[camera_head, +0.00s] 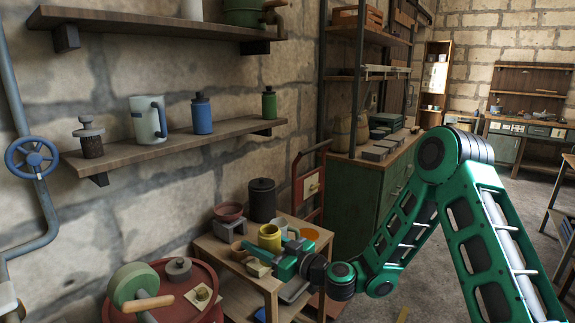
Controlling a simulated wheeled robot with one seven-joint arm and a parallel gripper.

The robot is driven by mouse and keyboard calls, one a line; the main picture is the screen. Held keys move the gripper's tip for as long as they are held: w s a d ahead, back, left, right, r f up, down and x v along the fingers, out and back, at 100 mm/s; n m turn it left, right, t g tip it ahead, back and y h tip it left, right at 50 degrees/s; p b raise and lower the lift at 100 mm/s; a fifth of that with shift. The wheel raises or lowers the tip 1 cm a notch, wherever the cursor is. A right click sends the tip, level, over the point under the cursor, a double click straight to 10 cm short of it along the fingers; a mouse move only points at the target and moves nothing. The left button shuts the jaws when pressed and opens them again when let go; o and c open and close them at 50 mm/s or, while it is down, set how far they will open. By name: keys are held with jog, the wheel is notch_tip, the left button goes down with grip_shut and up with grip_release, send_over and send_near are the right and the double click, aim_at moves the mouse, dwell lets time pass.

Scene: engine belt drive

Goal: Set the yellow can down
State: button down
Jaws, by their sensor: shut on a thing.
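The yellow can (269,238) is upright over the small wooden table, just at the far-left side of my gripper. My gripper (279,254), at the end of the green arm, is shut on the yellow can. The gripper body hides the lower part of the can, so I cannot tell whether its base touches the tabletop. The small wooden table (235,266) stands against the stone wall.
A dark lidded canister (262,200), a reddish bowl (228,211) and an orange round thing (309,233) crowd the table around the can. A red drum (190,286) stands to the left. A wooden shelf (175,146) hangs above.

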jog(key=shift+s, duration=0.5)
jog(key=shift+d, duration=0.2)
jog(key=shift+w+d+f+m+t+h, duration=0.3)
jog(key=shift+w+d+f+t, duration=0.1)
jog(key=shift+w+d, duration=0.1)
jog(key=w+d+f+m+t+h, duration=0.2)
jog(key=w+d, duration=0.2)
jog(key=d, duration=0.2)
jog(key=w+d+f+m+t+h, duration=0.1)
jog(key=w+d+m+t+h, duration=0.2)
jog(key=d, duration=0.4)
jog(key=w+d+r+m+h, duration=0.1)
jog(key=w+d+h, duration=0.1)
jog(key=d, duration=0.5)
jog(key=w+d+r+m+t+h, duration=0.1)
jog(key=w+d+r+m+h, duration=0.1)
jog(key=d, duration=0.6)
jog(key=w+d+r+m+h, duration=0.1)
jog(key=w+d+m+h, duration=0.1)
jog(key=d, duration=0.5)
jog(key=w+h, duration=0.1)
jog(key=h, duration=0.1)
jog(key=shift+w+d+r+h, duration=0.2)
jog(key=shift+w+d+h, duration=0.05)
jog(key=shift+w+h, duration=0.15)
jog(key=shift+s, duration=0.15)
